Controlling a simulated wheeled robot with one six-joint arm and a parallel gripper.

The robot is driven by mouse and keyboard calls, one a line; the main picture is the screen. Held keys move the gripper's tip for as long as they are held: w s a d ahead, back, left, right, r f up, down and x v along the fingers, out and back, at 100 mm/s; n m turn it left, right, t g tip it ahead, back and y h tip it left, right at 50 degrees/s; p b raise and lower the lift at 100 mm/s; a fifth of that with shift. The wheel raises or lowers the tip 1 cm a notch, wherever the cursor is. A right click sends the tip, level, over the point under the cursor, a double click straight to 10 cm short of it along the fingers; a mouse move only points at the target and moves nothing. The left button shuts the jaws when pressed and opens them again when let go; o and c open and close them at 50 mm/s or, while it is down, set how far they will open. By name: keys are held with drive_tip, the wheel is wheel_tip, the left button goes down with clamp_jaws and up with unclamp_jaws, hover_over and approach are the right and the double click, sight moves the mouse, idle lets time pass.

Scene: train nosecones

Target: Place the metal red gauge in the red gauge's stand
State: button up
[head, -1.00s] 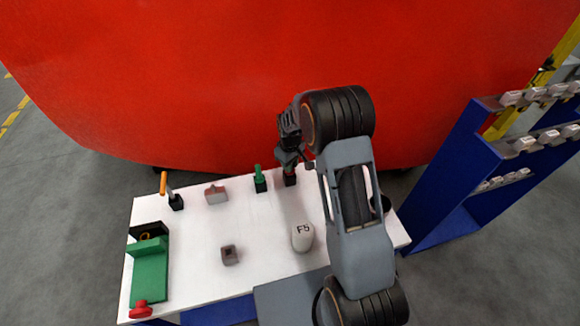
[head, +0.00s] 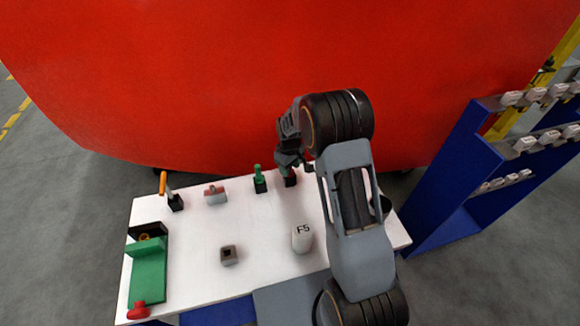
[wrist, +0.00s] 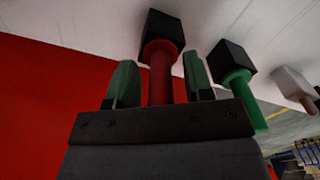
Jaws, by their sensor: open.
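The red gauge (wrist: 160,72) shows in the wrist view as a red cylinder. Its far end meets a black block-shaped stand (wrist: 160,28), and it appears to be seated there, upright. My gripper (wrist: 160,84) is open, with one greenish finger on each side of the red gauge and a visible gap on both sides. In the head view my gripper (head: 290,158) is just above the same black stand (head: 290,181) at the back of the white table; the gauge is mostly hidden there by the gripper.
A green gauge in its black stand (head: 260,186) is close on the left. Further left are a grey-and-red block (head: 215,195) and an orange-handled tool (head: 164,184). A white cylinder (head: 302,240) and a small grey block (head: 229,255) stand nearer. A blue rack (head: 460,180) is right.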

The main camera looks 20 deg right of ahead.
wheel_tip(320, 180, up, 12)
drive_tip(key=shift+f+b, duration=0.1)
drive_tip(key=shift+b, duration=0.55)
drive_tip(key=s+r+m+t, duration=0.2)
drive_tip(key=s+r+m, duration=0.1)
drive_tip(key=s, duration=0.8)
drive_tip(key=s+r+m+t, duration=0.2)
drive_tip(key=s+r, duration=0.3)
drive_tip(key=s, duration=0.7)
drive_tip(key=shift+s+r+m, duration=0.25)
drive_tip(key=shift+s+m, duration=0.05)
drive_tip(key=shift+m, duration=0.4)
drive_tip(key=shift+d, duration=0.1)
